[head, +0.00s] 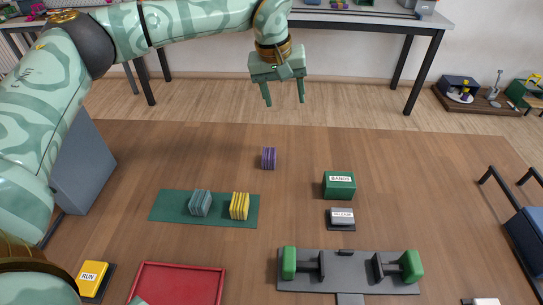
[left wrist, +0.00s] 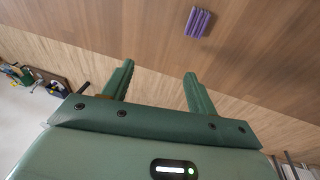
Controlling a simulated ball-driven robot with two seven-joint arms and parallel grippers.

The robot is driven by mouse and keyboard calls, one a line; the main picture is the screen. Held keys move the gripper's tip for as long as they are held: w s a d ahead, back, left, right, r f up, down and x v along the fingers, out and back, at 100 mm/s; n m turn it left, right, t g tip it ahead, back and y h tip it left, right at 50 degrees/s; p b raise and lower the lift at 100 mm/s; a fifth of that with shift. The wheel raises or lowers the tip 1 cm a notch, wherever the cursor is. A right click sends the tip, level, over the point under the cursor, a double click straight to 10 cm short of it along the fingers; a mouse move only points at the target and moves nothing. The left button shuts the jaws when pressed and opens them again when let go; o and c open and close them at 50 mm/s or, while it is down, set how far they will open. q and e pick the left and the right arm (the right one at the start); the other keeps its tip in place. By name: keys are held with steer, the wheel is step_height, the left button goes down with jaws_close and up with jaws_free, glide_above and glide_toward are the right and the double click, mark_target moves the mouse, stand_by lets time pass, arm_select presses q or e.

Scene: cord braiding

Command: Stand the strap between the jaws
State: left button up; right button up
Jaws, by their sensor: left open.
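A vise-like fixture has a dark grey base (head: 347,262) at the lower right of the head view. Its left green jaw (head: 289,263) and right green jaw (head: 412,266) stand apart, and the space between them looks empty. A purple ridged bundle (head: 269,158) stands alone on the table; it also shows in the left wrist view (left wrist: 199,23). A grey-teal bundle (head: 200,203) and a yellow bundle (head: 240,206) stand on a green mat (head: 222,216). I cannot tell which is the strap. My left gripper (head: 284,102) is open and empty, beyond the purple bundle.
A green BANDS box (head: 339,187) and a grey RELEASE button (head: 342,216) stand behind the fixture. A yellow RUN button (head: 92,276) and a red tray (head: 178,268) are at the lower left. A blue item (head: 527,232) stands at the right edge. The table's middle right is clear.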

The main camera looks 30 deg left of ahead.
arm_select(q)
steer(key=s+a+f+g+y, duration=0.1)
steer(key=s+a+g, duration=0.1)
steer(key=s+g, duration=0.15)
steer(key=b, duration=0.4)
glide_toward(269, 154)
steer(key=shift+t, duration=0.45)
steer(key=f, duration=0.5)
steer(key=shift+s+f, duration=0.15)
steer(key=shift+s, duration=0.1)
steer(key=shift+f+b, duration=0.35)
step_height(269, 154, down, 4)
steer(key=b, duration=0.2)
steer(key=shift+s+d+b, duration=0.1)
steer(key=shift+s+b, duration=0.05)
steer(key=shift+b, duration=0.15)
steer(key=shift+f, duration=0.55)
steer(key=shift+r, duration=0.2)
steer(key=c, duration=1.1)
arm_select(e)
step_height(269, 154, down, 6)
steer(key=s+d+g, duration=0.1)
steer(key=s, duration=0.1)
steer(key=shift+s+f, duration=0.15)
arm_select(q)
steer(key=shift+c, duration=0.2)
